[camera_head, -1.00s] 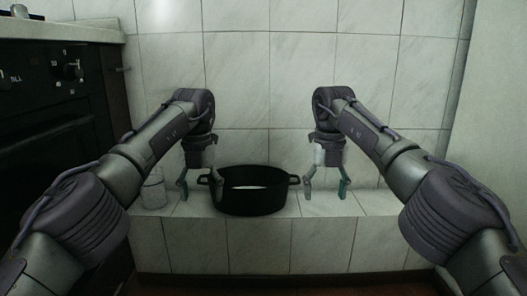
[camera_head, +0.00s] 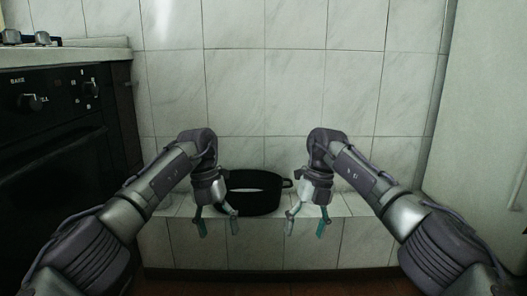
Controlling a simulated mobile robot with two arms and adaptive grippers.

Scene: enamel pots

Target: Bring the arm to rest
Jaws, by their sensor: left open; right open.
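A black two-handled pot (camera_head: 262,204) stands upright on the tiled ledge (camera_head: 345,205) against the wall. Its right handle shows; its left side is hidden behind my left gripper. My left gripper (camera_head: 218,228) is open and empty, pointing down in front of the pot's left side. My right gripper (camera_head: 305,229) is open and empty, pointing down to the right of the pot. Both sets of fingertips show against the front face of the ledge. Neither gripper holds the pot.
A black oven (camera_head: 50,150) with knobs stands at the left under a pale counter (camera_head: 70,55). A pale panel with a handle (camera_head: 517,188) is at the right. The tiled wall (camera_head: 290,90) closes off the back. The ledge right of the pot is bare.

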